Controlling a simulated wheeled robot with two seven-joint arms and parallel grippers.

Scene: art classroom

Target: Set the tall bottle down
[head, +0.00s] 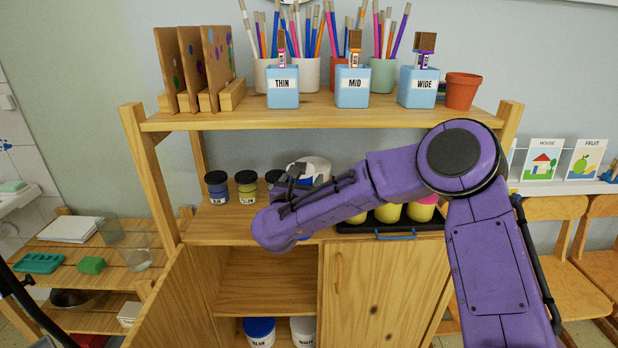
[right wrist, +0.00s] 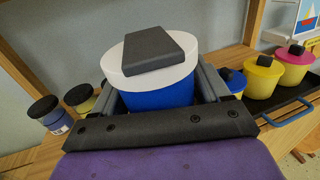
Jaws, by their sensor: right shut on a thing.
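The bottle I hold has a blue body, a white lid and a dark grey block on top (right wrist: 158,92). Its lid also shows in the head view (head: 312,167), behind my right forearm at the middle shelf. My right gripper (right wrist: 162,84) is shut around the blue body, one finger on each side. The bottle looks upright. Its lower part is hidden by my gripper and arm, so I cannot tell whether its base touches the shelf. My left gripper is not in view.
Dark-capped jars (head: 246,187) stand left of the bottle on the middle shelf (head: 212,226). A black tray (head: 352,228) with a blue handle holds yellow pots with coloured lids on the right. The upper shelf (head: 386,109) is overhead, with brush cups. An open cupboard is below.

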